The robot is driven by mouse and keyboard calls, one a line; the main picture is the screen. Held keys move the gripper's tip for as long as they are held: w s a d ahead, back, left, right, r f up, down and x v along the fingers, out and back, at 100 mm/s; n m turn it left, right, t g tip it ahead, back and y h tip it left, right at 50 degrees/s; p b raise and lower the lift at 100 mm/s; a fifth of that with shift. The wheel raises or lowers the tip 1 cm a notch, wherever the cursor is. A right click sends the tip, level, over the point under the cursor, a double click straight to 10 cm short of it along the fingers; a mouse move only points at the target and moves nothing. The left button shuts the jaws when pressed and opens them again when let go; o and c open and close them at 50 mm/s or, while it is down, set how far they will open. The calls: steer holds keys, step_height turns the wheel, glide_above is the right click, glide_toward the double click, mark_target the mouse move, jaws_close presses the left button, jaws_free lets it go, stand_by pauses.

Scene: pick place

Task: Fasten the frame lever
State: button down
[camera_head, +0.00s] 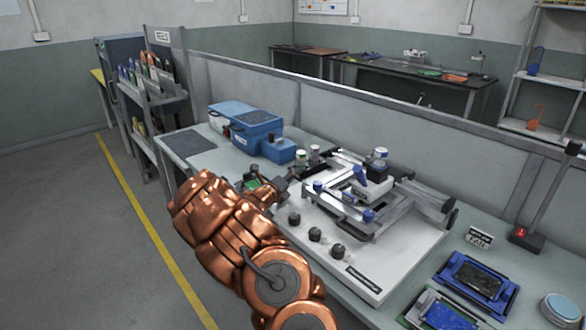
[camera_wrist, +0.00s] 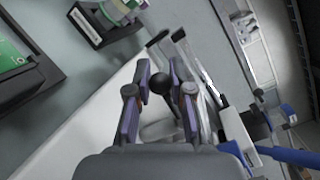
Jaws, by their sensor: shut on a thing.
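The fixture (camera_head: 385,262) has a white base on the bench, with a metal frame (camera_head: 345,208), blue knobs and a black-and-blue block on top. My copper-coloured arm reaches in from the front, and my gripper (camera_head: 284,188) is at the fixture's left edge. In the wrist view my gripper (camera_wrist: 160,76) is shut on a round black knob (camera_wrist: 161,84), which looks like the end of the frame lever. The knob sits between the two fingers.
Blue boxes (camera_head: 255,128) stand behind on the left. A green board (camera_wrist: 14,57) in a dark holder lies left in the wrist view. A low partition (camera_head: 400,130) runs behind the bench.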

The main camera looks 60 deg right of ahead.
steer(key=shift+w+r+m+g+p, duration=0.2)
steer(key=shift+m+g+p, duration=0.1)
steer(key=shift+g+p, duration=0.4)
steer(key=shift+s+d+f, duration=0.1)
steer(key=shift+s+f, duration=0.05)
steer(key=c, duration=1)
jaws_free()
steer(key=shift+s, duration=0.1)
steer(key=a, duration=0.8)
steer(key=w+a, duration=0.1)
steer(key=a, duration=0.3)
